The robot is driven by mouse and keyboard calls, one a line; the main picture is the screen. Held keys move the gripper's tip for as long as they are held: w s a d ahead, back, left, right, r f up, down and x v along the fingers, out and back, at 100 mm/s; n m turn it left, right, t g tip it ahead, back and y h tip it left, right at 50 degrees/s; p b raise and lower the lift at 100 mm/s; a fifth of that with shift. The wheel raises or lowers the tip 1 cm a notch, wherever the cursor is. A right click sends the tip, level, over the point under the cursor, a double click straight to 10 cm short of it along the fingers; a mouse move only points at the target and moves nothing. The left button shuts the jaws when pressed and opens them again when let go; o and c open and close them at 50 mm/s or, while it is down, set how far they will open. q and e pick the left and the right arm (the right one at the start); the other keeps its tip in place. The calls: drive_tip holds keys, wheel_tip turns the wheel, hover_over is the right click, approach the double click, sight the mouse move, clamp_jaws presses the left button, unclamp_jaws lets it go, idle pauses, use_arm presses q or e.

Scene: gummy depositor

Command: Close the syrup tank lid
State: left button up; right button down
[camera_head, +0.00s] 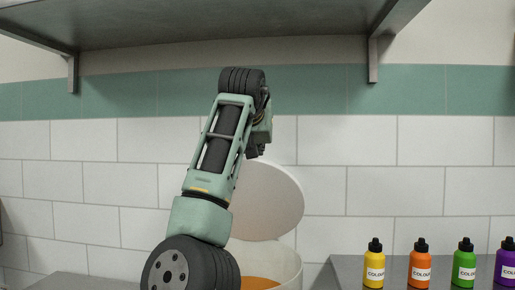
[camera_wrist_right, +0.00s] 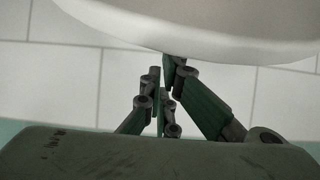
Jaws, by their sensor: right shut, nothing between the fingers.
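The syrup tank (camera_head: 288,264) is a pale round vessel with orange syrup (camera_head: 258,283) inside, low in the head view and partly hidden by my right arm. Its round, whitish lid (camera_head: 272,205) stands open, raised steeply at the back of the tank. My right gripper (camera_head: 253,152) is at the lid's upper edge in the head view. In the right wrist view the gripper (camera_wrist_right: 170,68) is shut and empty, its fingertips at the rim of the lid (camera_wrist_right: 200,25). I cannot tell whether they touch it. My left gripper is out of view.
Yellow (camera_head: 374,266), orange (camera_head: 420,267), green (camera_head: 464,267) and purple (camera_head: 505,268) colour bottles stand on a grey surface (camera_head: 346,271) at the right. A metal shelf (camera_head: 200,27) overhangs above. A tiled wall (camera_head: 400,190) is behind.

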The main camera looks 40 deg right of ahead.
drive_tip(key=shift+a+f, duration=0.1)
drive_tip(key=shift+f, duration=0.05)
drive_tip(key=shift+w+d+f, duration=0.1)
drive_tip(key=shift+d+f, duration=0.1)
drive_tip(key=shift+d, duration=0.2)
drive_tip(key=shift+a, duration=0.1)
